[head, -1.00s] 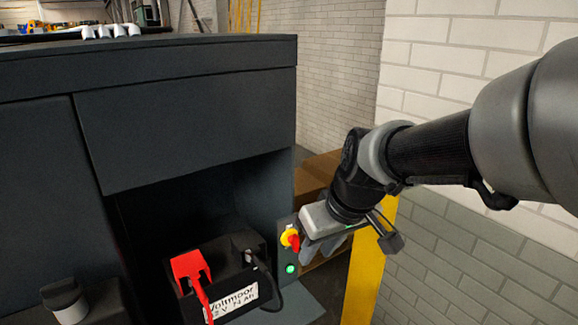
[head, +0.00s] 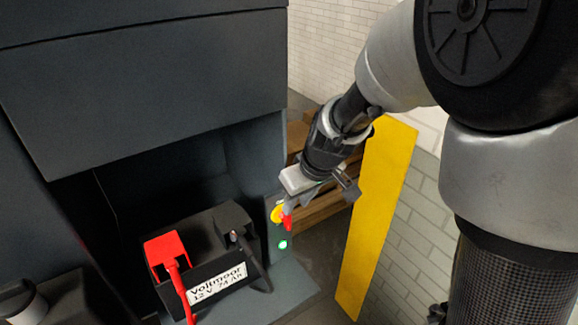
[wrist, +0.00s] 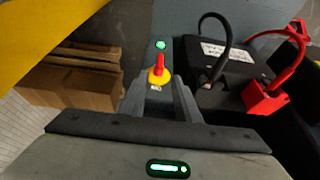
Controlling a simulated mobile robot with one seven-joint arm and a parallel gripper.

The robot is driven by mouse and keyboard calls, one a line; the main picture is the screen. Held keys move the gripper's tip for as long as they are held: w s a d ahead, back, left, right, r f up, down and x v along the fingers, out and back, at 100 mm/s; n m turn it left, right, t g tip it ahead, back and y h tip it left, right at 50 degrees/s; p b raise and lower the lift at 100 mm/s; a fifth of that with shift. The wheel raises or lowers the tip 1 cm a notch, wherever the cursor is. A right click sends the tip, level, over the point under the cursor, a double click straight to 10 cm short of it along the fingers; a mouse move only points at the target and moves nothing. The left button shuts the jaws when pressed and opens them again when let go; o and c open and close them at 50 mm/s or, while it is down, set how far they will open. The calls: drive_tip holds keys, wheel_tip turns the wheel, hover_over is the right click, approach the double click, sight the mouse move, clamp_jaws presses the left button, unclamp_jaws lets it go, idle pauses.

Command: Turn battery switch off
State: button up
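The battery switch (head: 278,214) is a yellow disc with a red handle on a grey panel, right of the battery. It also shows in the wrist view (wrist: 158,75), where the red handle points toward a lit green lamp (wrist: 160,44). My gripper (head: 294,203) is right at the switch in the head view and partly covers it. In the wrist view my gripper's fingers (wrist: 159,85) stand apart on either side of the switch, with clear gaps to the red handle. Whether the fingertips reach the handle's depth I cannot tell.
The battery (head: 218,283) with a red terminal cover (head: 166,250) and cables sits in the open bay left of the switch. A yellow post (head: 375,215) stands close right of my gripper. Brown boxes (wrist: 75,80) lie behind. A brick wall is farther right.

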sight(288, 219)
drive_tip(key=x, duration=1)
drive_tip(key=shift+w+a+f+b, duration=0.1)
drive_tip(key=shift+w+f+b, duration=0.1)
drive_tip(key=shift+b, duration=0.15)
clamp_jaws()
